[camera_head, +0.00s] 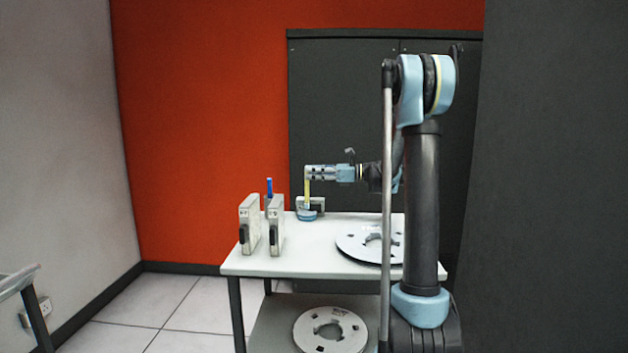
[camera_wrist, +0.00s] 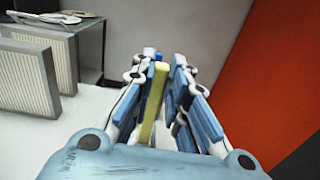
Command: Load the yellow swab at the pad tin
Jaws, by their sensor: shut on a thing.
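My gripper (camera_head: 309,173) is shut on the yellow swab (camera_head: 307,193), which hangs roughly upright from the fingertips. In the wrist view, the swab (camera_wrist: 153,100) runs between the blue finger pads of my gripper (camera_wrist: 165,62). The round blue pad tin (camera_head: 307,214) stands on the white table top (camera_head: 330,226), directly below the swab. The swab's lower end is at or just above the tin; I cannot tell whether they touch. I cannot make out the tin in the wrist view.
Two pale upright cases (camera_head: 249,224) (camera_head: 276,226) stand at the table's left end, with a blue upright stick (camera_head: 269,187) behind them. A small grey block (camera_head: 318,202) is behind the tin. A flat white reel (camera_head: 354,243) lies at right; another reel (camera_head: 331,317) is on the lower shelf.

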